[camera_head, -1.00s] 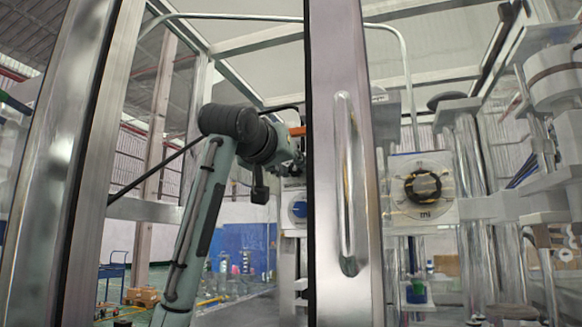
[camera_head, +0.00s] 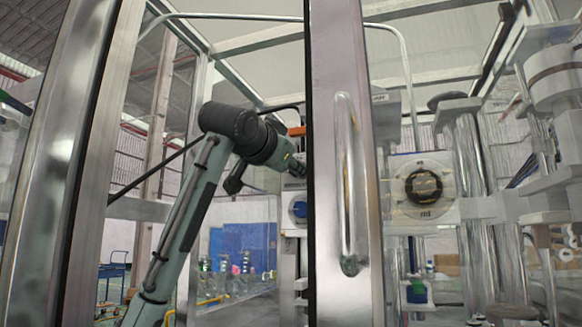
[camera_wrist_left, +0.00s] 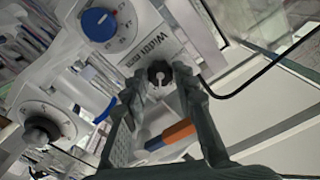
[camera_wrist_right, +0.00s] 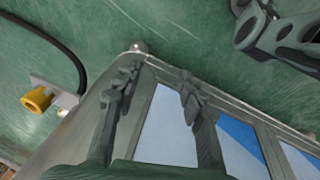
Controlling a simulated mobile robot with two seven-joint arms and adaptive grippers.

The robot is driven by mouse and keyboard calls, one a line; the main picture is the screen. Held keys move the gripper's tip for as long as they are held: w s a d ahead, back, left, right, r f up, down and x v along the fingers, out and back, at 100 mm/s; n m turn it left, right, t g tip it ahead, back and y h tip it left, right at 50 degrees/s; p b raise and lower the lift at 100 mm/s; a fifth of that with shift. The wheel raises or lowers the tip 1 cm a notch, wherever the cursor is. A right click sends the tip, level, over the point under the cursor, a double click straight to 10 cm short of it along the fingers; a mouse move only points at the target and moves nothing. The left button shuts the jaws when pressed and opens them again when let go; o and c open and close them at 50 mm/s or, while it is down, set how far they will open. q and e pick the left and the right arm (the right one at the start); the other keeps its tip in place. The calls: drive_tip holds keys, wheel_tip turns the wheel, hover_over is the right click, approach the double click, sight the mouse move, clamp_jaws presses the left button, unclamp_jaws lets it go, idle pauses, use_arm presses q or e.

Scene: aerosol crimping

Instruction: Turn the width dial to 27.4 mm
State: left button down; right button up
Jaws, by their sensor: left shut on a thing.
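The width dial is a small black knob (camera_wrist_left: 159,73) below a white plate whose printed label looks like "Width/mm" in the left wrist view. My left gripper (camera_wrist_left: 158,80) has one finger on each side of the knob and is shut on it. The dial's reading cannot be made out. In the head view my left arm reaches toward the machine, and its gripper is mostly hidden behind the door post. My right gripper (camera_wrist_right: 155,85) is open and empty in the right wrist view, away from the dial.
A blue dial (camera_wrist_left: 100,24) sits above the knob, and it shows in the head view (camera_head: 300,209). Another black dial (camera_head: 424,186) is right of the door post (camera_head: 338,60). An orange part (camera_wrist_left: 178,131) and a black cable (camera_wrist_left: 265,72) are close to my left fingers.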

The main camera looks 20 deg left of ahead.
use_arm(q)
drive_tip(key=shift+m, duration=5)
drive_tip(key=c, duration=1.2)
unclamp_jaws()
drive_tip(key=s, duration=1.2)
drive_tip(key=shift+a, duration=0.25)
